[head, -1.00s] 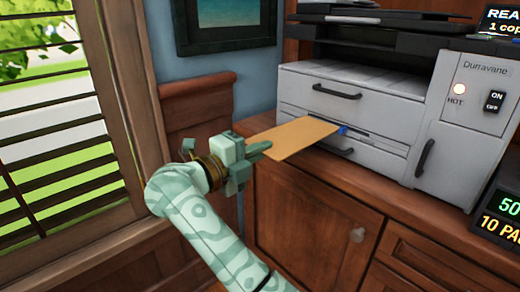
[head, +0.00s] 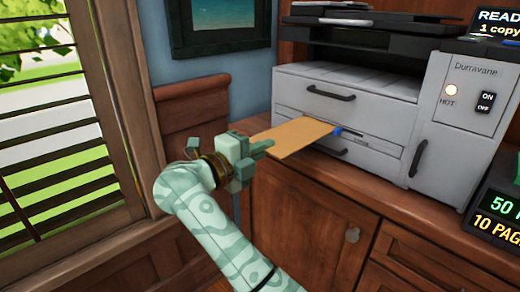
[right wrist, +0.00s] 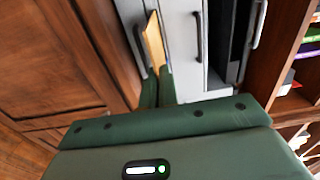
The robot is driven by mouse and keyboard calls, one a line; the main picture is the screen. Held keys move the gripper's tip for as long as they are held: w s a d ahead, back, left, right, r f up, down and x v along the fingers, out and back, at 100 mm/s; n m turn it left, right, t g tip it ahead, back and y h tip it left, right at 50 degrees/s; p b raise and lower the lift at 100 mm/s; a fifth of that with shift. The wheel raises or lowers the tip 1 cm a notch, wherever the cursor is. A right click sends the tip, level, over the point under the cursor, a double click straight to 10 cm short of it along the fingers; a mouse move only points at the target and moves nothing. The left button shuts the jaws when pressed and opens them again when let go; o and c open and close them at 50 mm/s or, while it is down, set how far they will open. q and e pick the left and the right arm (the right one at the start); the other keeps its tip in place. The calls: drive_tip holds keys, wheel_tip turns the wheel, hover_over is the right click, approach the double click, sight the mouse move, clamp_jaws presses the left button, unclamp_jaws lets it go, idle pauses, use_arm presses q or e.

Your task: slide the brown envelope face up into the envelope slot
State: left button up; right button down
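The brown envelope (head: 297,136) is held flat in front of the grey printer (head: 350,95) in the head view. My right gripper (head: 262,149) is shut on its near left end. The envelope's far right edge is close to a blue tab (head: 338,131) beside the narrow slot (head: 370,138) between the printer's drawers; I cannot tell whether the edge is inside. In the right wrist view the envelope (right wrist: 155,45) shows nearly edge-on, gripped between the fingers (right wrist: 158,92). No print or flap shows on its upper face. My left gripper is not in view.
The printer stands on a wooden cabinet (head: 310,210). It has dark drawer handles (head: 331,92), an ON/OFF switch (head: 486,102) and a lit lamp marked HOT (head: 451,90). A display (head: 497,215) stands at the right. A shuttered window (head: 50,130) is at the left.

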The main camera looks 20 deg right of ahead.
sight(278, 141)
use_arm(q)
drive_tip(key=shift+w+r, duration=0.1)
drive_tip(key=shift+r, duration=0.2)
use_arm(e)
drive_tip(key=shift+x, duration=3.45)
drive_tip(key=c, duration=1.6)
unclamp_jaws()
drive_tip(key=shift+s+a+r+p, duration=0.15)
drive_tip(key=shift+a+p, duration=0.35)
drive_tip(key=shift+s+a+r+p, duration=0.1)
drive_tip(key=shift+s+a+p, duration=0.1)
drive_tip(key=shift+a+p, duration=0.3)
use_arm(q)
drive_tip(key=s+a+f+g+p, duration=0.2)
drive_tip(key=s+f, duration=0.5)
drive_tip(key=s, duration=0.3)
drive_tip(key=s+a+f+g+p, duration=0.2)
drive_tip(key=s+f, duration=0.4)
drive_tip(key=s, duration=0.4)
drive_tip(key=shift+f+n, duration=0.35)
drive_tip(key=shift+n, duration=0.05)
use_arm(e)
drive_tip(key=v, duration=1.4)
drive_tip(key=shift+f, duration=0.25)
